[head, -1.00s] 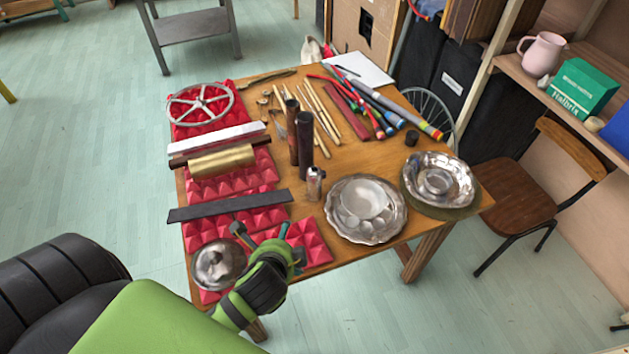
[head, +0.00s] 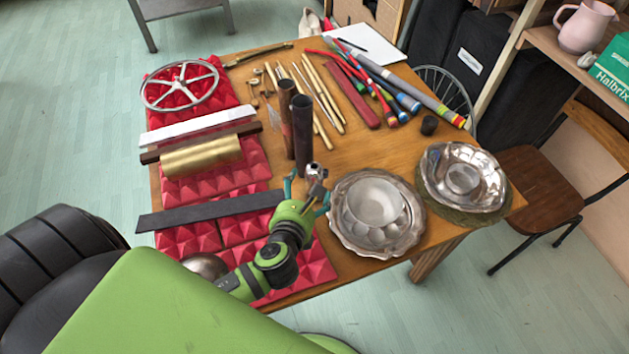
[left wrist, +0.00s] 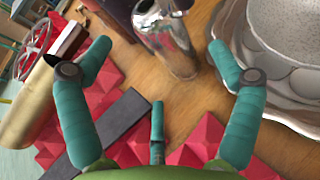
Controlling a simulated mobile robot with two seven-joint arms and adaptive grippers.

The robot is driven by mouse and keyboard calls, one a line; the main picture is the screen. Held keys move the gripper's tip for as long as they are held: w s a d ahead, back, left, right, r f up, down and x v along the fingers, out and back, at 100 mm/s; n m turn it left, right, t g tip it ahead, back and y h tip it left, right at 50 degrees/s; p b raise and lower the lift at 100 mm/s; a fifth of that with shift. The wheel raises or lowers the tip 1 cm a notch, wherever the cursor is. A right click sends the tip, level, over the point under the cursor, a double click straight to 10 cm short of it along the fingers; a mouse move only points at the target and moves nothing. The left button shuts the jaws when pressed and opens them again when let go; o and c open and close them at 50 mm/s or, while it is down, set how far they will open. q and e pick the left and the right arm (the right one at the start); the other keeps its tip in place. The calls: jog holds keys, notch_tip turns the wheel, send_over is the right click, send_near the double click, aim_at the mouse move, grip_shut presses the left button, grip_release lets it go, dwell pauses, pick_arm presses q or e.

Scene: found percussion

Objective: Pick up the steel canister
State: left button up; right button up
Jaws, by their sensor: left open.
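The steel canister (head: 317,172) is a small, shiny, upright cylinder on the wooden table, just right of two dark tubes. My left gripper (head: 306,192) is open and close in front of it, hiding its lower part in the head view. In the left wrist view the canister (left wrist: 170,42) stands beyond the teal fingers (left wrist: 160,52), in line with the gap between them. Nothing is held, and I cannot tell whether any finger touches it. My right gripper is not in view.
Two tall dark tubes (head: 302,135) stand close behind and left of the canister. A silver tray with a bowl (head: 345,237) lies close on its right. A dark flat bar (head: 190,215) rests on red foam (head: 185,240) at left.

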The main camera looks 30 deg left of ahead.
aim_at(308, 184)
pick_arm(q)
jog(key=x, duration=0.2)
jog(key=shift+w, duration=0.35)
jog(key=x, duration=0.3)
jog(key=shift+d, duration=0.15)
jog(key=shift+w+f, duration=0.15)
jog(key=shift+w, duration=0.05)
jog(key=shift+s, duration=0.1)
jog(key=c, duration=1.2)
jog(key=shift+c, duration=0.4)
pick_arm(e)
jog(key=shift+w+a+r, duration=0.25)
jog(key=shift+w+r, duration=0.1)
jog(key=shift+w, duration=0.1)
